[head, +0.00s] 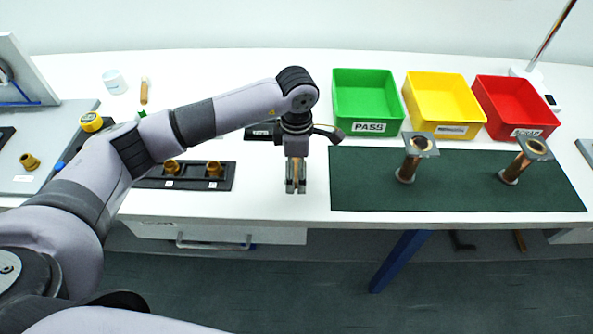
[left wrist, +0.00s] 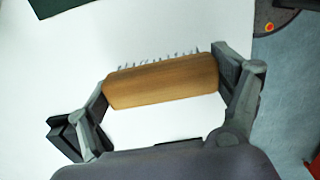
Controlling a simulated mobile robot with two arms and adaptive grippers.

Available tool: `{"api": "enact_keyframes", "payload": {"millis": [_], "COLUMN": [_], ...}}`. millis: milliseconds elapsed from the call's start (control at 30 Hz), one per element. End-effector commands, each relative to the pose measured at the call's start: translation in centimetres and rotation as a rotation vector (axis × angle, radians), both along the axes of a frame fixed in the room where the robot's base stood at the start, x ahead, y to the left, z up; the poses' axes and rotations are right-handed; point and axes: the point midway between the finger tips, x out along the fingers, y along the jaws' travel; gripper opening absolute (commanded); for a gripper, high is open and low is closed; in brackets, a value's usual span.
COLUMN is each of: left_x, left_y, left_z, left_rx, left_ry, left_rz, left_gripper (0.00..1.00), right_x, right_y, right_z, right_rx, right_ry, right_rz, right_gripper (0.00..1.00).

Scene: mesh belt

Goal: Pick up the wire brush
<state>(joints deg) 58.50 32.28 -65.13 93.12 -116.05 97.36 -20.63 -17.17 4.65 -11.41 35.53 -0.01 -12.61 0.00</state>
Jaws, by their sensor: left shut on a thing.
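The wire brush shows in the left wrist view as a wooden block (left wrist: 162,82) with a row of thin bristles along its far side. My left gripper (left wrist: 165,85) has its fingers against the two ends of the block and is shut on it. In the head view, my left gripper (head: 295,188) points down over the white table near its front edge. The brush is mostly hidden between its fingers there. I cannot tell whether the brush is clear of the table. My right gripper is not in view.
A dark green mat (head: 453,186) with two copper, flanged parts lies to the right. Green (head: 368,126), yellow (head: 440,132) and red (head: 500,130) bins stand behind it. A black tray (head: 192,184) with brass fittings is to the left. A small wooden-handled item (head: 144,94) lies further back.

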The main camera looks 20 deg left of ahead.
Motion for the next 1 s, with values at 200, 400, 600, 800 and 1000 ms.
{"api": "enact_keyframes", "payload": {"millis": [200,400,600,800,1000], "left_x": [0.1,0.1,0.0,0.0,-0.1], "left_y": [0.0,0.0,0.0,0.0,0.0], "left_z": [4.5,10.6,15.4,17.9,18.5], "left_rx": [-0.001,-0.001,0.0,0.002,0.001], "left_ry": [-0.009,-0.009,-0.004,-0.002,0.001], "left_rz": [-0.002,-0.002,-0.002,0.0,0.0], "left_gripper": [0.56,0.56,0.56,0.56,0.56], "right_x": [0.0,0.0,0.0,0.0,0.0], "right_y": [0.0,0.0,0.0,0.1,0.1], "right_z": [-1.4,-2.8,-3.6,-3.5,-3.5], "right_rx": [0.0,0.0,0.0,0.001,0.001], "right_ry": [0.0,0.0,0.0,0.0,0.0], "right_rz": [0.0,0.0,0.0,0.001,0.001], "right_gripper": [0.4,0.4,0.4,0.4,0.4]}}
